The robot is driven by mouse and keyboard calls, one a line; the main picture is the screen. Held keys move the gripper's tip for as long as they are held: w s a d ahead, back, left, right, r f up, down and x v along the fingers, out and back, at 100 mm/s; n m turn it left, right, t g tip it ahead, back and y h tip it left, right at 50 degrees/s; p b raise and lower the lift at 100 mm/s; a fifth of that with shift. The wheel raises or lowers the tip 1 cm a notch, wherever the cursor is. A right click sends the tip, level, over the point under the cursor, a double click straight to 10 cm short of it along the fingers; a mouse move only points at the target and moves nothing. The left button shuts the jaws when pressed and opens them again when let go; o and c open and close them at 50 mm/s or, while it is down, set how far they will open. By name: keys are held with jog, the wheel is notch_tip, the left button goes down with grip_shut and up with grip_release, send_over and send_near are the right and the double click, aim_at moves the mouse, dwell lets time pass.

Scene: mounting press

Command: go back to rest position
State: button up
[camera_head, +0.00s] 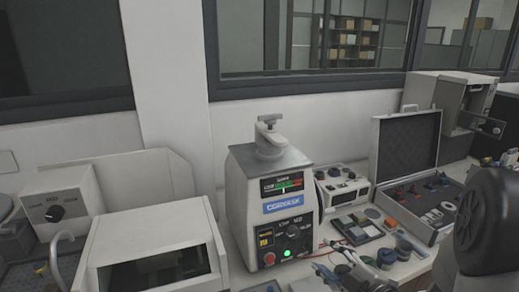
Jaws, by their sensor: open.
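The mounting press (272,200) stands in the middle of the bench, a pale box with a grey top, a small screen, a blue label and a green-lit button. A metal clamp knob (269,136) sits on its top. My gripper (324,258) shows at the bottom edge, right of the press front, small and partly cut off. Its fingers look apart, with nothing seen between them. My dark arm joint (487,222) fills the lower right. How far the fingers are from the bench is hard to tell.
An open case (408,145) with small coloured parts stands at the right. A small control box (341,186) sits between it and the press. Jars (386,258) and flat samples lie near my gripper. A pale machine (155,247) stands at the left.

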jog(key=s+d+r+m+g+h, duration=0.3)
jog(key=s+r+m+g+h, duration=0.1)
jog(key=s+r+m+h, duration=0.3)
jog(key=s+a+r+m+g, duration=0.1)
jog(key=s+a+m, duration=0.3)
jog(key=s, duration=0.6)
jog(key=s+a+r+m+g+y, duration=0.1)
jog(key=s+a+m+g, duration=0.3)
jog(key=s, duration=0.6)
jog(key=shift+a+r+y, duration=0.3)
jog(key=shift+a, duration=0.55)
